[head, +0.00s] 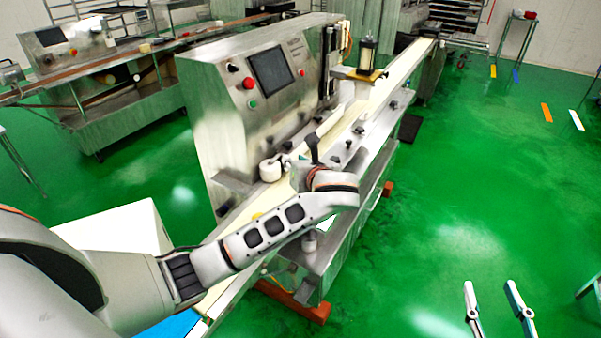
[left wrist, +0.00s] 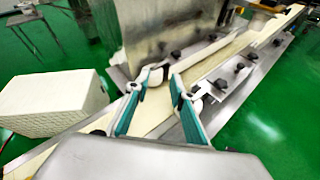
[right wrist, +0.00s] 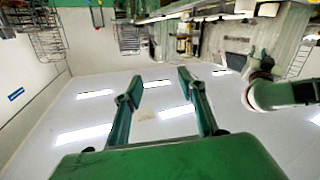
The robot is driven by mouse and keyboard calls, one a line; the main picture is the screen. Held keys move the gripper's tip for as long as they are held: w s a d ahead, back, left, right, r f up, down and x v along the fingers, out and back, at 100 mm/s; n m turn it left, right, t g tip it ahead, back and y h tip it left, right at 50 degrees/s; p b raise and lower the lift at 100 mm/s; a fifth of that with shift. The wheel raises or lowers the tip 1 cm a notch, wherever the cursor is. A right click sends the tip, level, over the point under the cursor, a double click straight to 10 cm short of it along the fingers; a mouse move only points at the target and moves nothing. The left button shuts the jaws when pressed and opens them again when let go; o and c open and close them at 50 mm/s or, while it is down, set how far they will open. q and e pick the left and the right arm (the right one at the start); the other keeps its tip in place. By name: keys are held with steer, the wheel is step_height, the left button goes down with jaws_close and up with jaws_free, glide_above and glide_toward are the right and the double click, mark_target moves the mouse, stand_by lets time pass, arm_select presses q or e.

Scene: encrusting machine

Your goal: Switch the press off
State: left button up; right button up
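The steel press machine (head: 215,120) stands in the middle of the head view. Its sloped panel carries a dark screen (head: 271,71), a red button (head: 248,83), a green button (head: 252,104), a black knob (head: 233,68) and a small red button (head: 302,72). My left gripper (head: 308,160) is over the conveyor, below and in front of the panel, largely hidden by its own wrist. The left wrist view shows its fingers (left wrist: 157,84) apart with nothing between them. My right gripper (head: 490,284) is open and empty over the green floor; its spread fingers (right wrist: 158,85) show in the right wrist view.
A cream conveyor belt (head: 405,62) runs past the machine, with black knobs along its edge. A white crate (left wrist: 50,103) stands left of the belt. Open floor lies at the right.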

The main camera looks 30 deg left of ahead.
arm_select(q)
steer(key=shift+s+d+f+n+h, duration=0.15)
steer(key=shift+d+f+h, duration=0.15)
steer(key=shift+f, duration=0.35)
steer(key=shift+s+d+f+n+h, duration=0.15)
steer(key=shift+d+f+h, duration=0.1)
steer(key=shift+f, duration=0.4)
